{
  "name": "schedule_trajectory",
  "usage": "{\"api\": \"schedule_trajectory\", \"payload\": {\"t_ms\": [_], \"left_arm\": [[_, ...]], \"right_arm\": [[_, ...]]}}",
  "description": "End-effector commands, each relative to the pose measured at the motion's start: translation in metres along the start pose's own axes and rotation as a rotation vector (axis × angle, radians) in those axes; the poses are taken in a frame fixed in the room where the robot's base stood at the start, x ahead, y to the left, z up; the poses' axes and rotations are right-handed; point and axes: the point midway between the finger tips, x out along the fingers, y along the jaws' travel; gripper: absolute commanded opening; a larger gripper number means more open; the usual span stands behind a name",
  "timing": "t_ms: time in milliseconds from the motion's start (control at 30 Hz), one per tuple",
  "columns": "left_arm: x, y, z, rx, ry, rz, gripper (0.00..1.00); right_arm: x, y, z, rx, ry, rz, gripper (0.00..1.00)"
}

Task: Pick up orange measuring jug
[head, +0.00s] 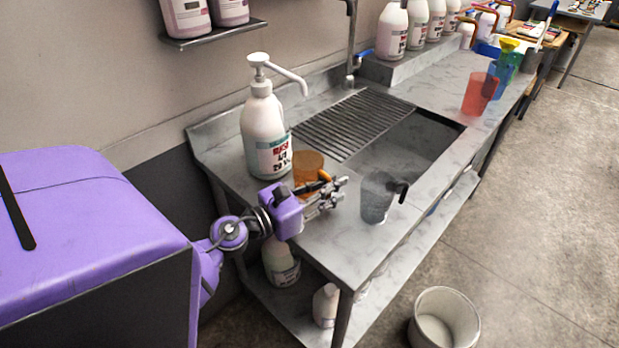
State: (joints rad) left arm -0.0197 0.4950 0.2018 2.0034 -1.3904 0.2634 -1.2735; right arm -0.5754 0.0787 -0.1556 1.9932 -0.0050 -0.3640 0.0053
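The orange measuring jug (306,166) stands upright on the steel counter (345,232), just right of a large white pump bottle (264,132). Its orange handle (324,175) points right. My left gripper (340,190) is in front of the jug and hides its lower part. Its fingers point right and are apart, with nothing seen between them. I cannot tell whether the gripper touches the jug. My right gripper is not in view.
A grey transparent jug (376,197) with a dark handle stands right of my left gripper. Behind are a slatted rack (350,122) and a sink basin (408,150). A red jug (479,93) stands farther back. A white bucket (444,318) is on the floor.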

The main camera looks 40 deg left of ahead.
Motion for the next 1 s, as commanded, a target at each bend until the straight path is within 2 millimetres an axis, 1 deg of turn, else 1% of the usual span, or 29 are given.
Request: {"api": "schedule_trajectory", "payload": {"t_ms": [67, 200, 233, 767, 1000], "left_arm": [[0.0, 0.0, -0.001, -0.001, 0.001, 0.0, 0.19], [-0.001, 0.0, -0.001, -0.001, 0.001, 0.0, 0.02], [-0.001, 0.0, -0.001, -0.001, 0.001, 0.0, 0.0], [-0.001, 0.0, 0.001, 0.0, 0.0, 0.001, 0.0], [-0.001, 0.001, 0.012, 0.003, -0.001, 0.001, 0.0]], "right_arm": [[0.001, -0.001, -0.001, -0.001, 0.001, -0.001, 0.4], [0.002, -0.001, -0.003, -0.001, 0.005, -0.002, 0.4], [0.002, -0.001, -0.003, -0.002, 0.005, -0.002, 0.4], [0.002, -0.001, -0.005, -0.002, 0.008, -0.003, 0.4], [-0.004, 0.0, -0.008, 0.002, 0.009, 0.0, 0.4]]}}
